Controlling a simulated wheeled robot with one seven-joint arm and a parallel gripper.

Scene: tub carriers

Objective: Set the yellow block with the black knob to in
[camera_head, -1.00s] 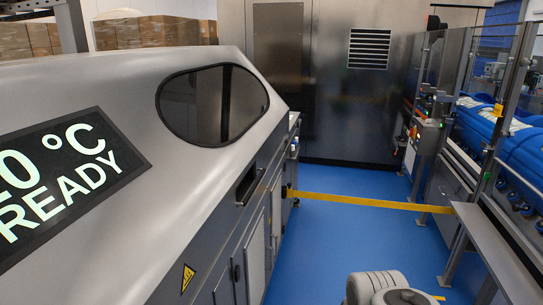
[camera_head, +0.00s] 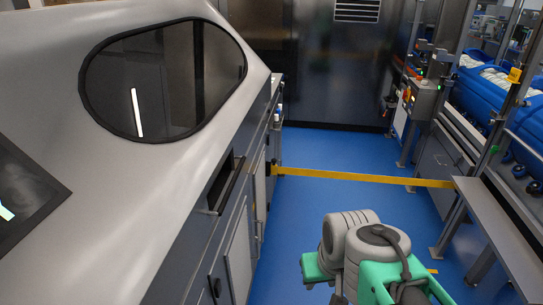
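A small yellow block (camera_head: 514,75) sits on a metal post of the guard frame at the right, beside the blue tubs. It is too small to make out a black knob on it or how it is set. My grey and green arm shows at the bottom centre, well apart from the block, but my gripper is not in view.
A yellow barrier strip (camera_head: 365,177) crosses the aisle between the silver machine (camera_head: 150,175) on the left and the guard frame. A grey control box (camera_head: 424,98) and a metal shelf (camera_head: 492,215) stand at right. Blue floor (camera_head: 330,150) is clear on both sides of the strip.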

